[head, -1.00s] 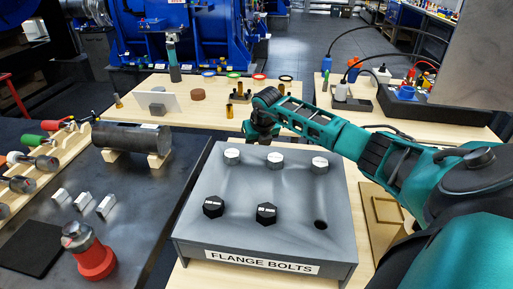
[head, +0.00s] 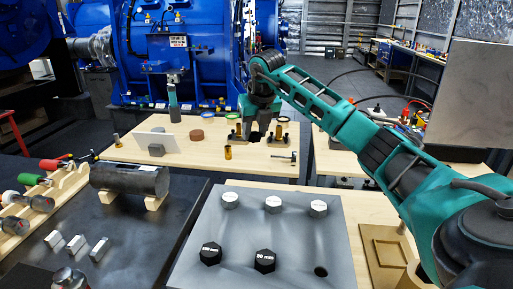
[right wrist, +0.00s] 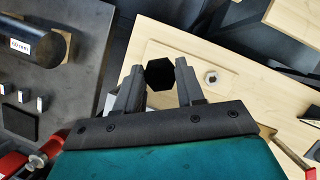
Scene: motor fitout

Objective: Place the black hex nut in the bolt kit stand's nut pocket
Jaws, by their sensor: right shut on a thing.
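My right gripper (head: 257,137) hangs over the far wooden table in the head view. In the right wrist view its two grey fingers (right wrist: 158,90) are shut on the black hex nut (right wrist: 160,74), with its hexagonal face toward the camera. The nut is hard to make out in the head view. Beyond it in the wrist view lies a pale wooden slab with a rectangular outline (right wrist: 190,52) and a small round metal piece (right wrist: 211,77); I cannot tell whether this is the bolt kit stand. No nut pocket can be made out. My left gripper is not visible.
The grey flange bolt stand (head: 290,235) with several hex heads is in front. A brass piece (head: 228,152), a small metal part (head: 285,156) and a white card (head: 155,145) are on the far table. A dark cylinder (head: 130,179) lies on the left table.

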